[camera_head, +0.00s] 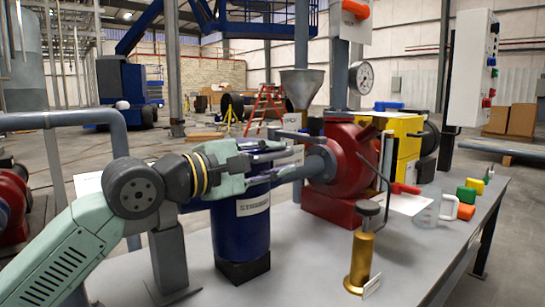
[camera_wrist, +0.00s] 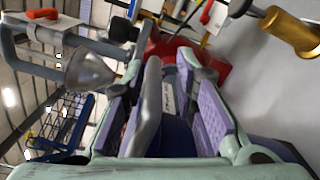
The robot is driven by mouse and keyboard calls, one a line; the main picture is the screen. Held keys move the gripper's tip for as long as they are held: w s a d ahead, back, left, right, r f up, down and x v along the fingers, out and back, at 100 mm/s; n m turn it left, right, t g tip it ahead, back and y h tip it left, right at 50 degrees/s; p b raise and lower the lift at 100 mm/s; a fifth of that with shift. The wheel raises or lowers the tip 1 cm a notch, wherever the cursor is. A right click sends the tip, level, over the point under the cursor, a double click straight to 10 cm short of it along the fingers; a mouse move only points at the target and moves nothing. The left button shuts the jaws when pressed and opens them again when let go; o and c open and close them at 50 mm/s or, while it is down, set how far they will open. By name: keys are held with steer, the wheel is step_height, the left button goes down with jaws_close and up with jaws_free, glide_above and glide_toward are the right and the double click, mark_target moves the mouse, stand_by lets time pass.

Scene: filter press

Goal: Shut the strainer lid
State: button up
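The strainer (camera_head: 252,207) is a dark blue upright canister with a white label, on the grey bench in the head view. My gripper (camera_head: 283,157) is at the top of the strainer and hides much of it. In the wrist view my gripper (camera_wrist: 164,80) is open, with its purple pads spread apart. A grey rounded metal piece (camera_wrist: 149,105) lies between the pads, closer to the left one; it may be the lid or its handle. Contact with it cannot be made out. The lid's angle is not clear in either view.
A red pump (camera_head: 345,168) stands right behind the strainer, with a yellow unit (camera_head: 402,140) beyond. A brass cylinder (camera_head: 362,258) stands at the front of the bench. A clear jug (camera_head: 428,214) and coloured blocks are at the right. A funnel (camera_head: 302,88) rises behind.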

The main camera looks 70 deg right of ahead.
steer(key=shift+o, duration=0.2)
step_height(320, 180, up, 11)
steer(key=shift+f, duration=0.15)
steer(key=shift+w+a, duration=0.1)
steer(key=p+v, duration=0.1)
steer(key=v, duration=1.1)
stand_by(0.9)
steer(key=shift+a, duration=0.1)
steer(key=shift+f, duration=0.1)
stand_by(0.6)
